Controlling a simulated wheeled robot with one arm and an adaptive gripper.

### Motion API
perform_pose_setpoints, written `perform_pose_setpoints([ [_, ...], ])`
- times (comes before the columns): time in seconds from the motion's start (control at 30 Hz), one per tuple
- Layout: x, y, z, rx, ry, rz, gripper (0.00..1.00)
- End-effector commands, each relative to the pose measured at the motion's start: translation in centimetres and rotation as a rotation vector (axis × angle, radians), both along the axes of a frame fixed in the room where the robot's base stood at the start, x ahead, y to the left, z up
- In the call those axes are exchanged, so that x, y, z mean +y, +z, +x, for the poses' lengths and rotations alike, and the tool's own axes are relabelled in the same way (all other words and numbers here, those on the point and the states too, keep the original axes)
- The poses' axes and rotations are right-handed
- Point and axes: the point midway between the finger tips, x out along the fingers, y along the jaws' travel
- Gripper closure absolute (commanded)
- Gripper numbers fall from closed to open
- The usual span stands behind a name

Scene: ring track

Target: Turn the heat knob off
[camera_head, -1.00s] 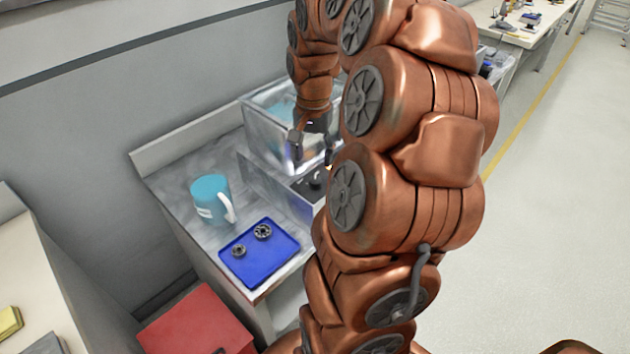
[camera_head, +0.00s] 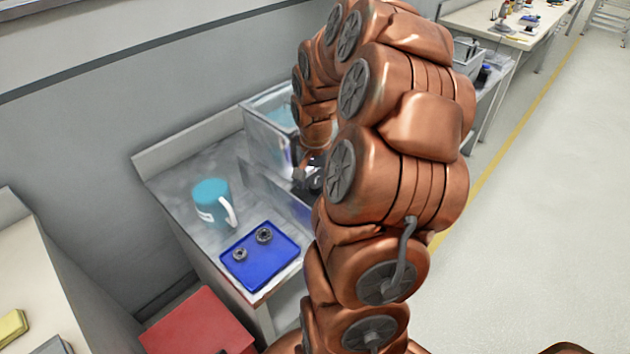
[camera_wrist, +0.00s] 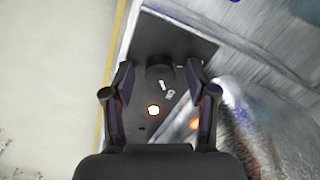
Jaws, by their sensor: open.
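In the wrist view, the heat knob (camera_wrist: 158,68) is a dark round knob on a dark control panel (camera_wrist: 185,45). A white mark lies just below it in the picture. My gripper (camera_wrist: 160,64) is open, with one finger to each side of the knob in the picture. I cannot tell whether the fingers reach around it or touch it. In the head view, my gripper (camera_head: 308,177) is low over the panel beside the metal tank (camera_head: 258,140). My arm and gripper hide the knob there.
A teal mug (camera_head: 210,199) and a blue tray (camera_head: 262,272) with two small metal rings stand on the bench left of the panel. A red box (camera_head: 195,325) sits below the bench front. The wall is behind. Open floor lies to the right.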

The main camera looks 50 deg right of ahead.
Motion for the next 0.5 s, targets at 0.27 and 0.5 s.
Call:
perform_pose_setpoints([
  [0.27,-0.02,0.02,0.02,0.0,0.0,-0.001,0.61],
  [0.5,-0.02,0.03,0.02,0.0,0.0,-0.001,0.86],
])
